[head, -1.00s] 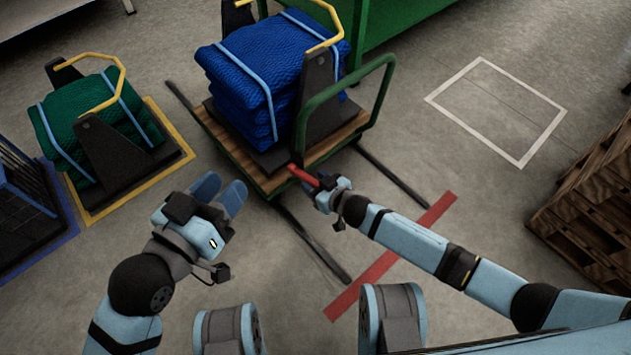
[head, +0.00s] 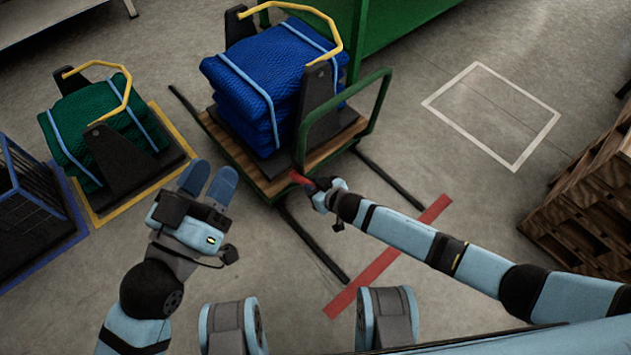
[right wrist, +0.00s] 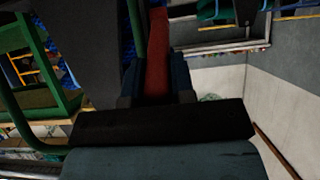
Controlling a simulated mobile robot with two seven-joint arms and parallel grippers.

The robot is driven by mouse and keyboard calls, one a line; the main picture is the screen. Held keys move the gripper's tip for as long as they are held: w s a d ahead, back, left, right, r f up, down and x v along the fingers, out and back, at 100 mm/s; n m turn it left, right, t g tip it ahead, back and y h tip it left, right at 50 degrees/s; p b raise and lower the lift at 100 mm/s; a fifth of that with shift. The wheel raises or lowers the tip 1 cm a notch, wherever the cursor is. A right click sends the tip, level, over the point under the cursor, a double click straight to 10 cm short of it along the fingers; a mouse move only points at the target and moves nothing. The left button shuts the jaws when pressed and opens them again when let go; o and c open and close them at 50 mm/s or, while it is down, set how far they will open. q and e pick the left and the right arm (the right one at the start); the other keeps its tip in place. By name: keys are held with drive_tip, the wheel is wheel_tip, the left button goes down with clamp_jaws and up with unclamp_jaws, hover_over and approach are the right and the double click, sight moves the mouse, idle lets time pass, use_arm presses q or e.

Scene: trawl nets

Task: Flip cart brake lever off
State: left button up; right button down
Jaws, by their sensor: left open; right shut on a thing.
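The cart (head: 238,160) has a wooden deck, a green frame and a green push handle (head: 378,105). Its red brake lever (head: 299,178) sticks out at the front corner of the deck. My right gripper (head: 314,187) is shut on the lever's outer end. In the right wrist view the red lever (right wrist: 157,60) runs between my two dark fingers. My left gripper (head: 207,180) is open and empty, above the floor to the left of the cart.
Strapped blue nets (head: 262,75) load the cart. Green nets (head: 85,125) on a stand are at the left, above a yellow floor outline. A blue rack (head: 30,200) is at far left and wooden crates (head: 590,195) at right. A red floor strip (head: 385,262) lies in front.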

sight(307, 181)
drive_tip(key=shift+w+r+p, duration=0.1)
drive_tip(key=shift+r+p, duration=0.4)
drive_tip(key=shift+r, duration=0.05)
drive_tip(key=p, duration=0.1)
drive_tip(key=r+g+p, duration=0.1)
drive_tip(key=p, duration=0.1)
drive_tip(key=shift+w+a+h, duration=0.2)
drive_tip(key=shift+w+h, duration=0.05)
drive_tip(key=shift+h, duration=0.15)
drive_tip(key=g+p, duration=0.1)
drive_tip(key=p, duration=0.3)
drive_tip(key=shift+w+a+r+h, duration=0.3)
drive_tip(key=shift+w+r+h, duration=0.1)
use_arm(q)
drive_tip(key=s+a+f+g+y+p, duration=0.2)
drive_tip(key=a+f+g+y, duration=0.3)
drive_tip(key=f, duration=0.6)
drive_tip(key=shift+s+a+g, duration=0.2)
drive_tip(key=shift+a+g, duration=0.2)
drive_tip(key=shift+g, duration=0.1)
use_arm(e)
drive_tip(key=shift+w+a+r+g+h, duration=0.25)
drive_tip(key=shift+w+g+h, duration=0.15)
drive_tip(key=shift+g, duration=0.2)
drive_tip(key=shift+w+a+r+g+h, duration=0.1)
drive_tip(key=shift+w+a+g+h, duration=0.25)
drive_tip(key=shift+g, duration=0.25)
drive_tip(key=shift+d, duration=0.1)
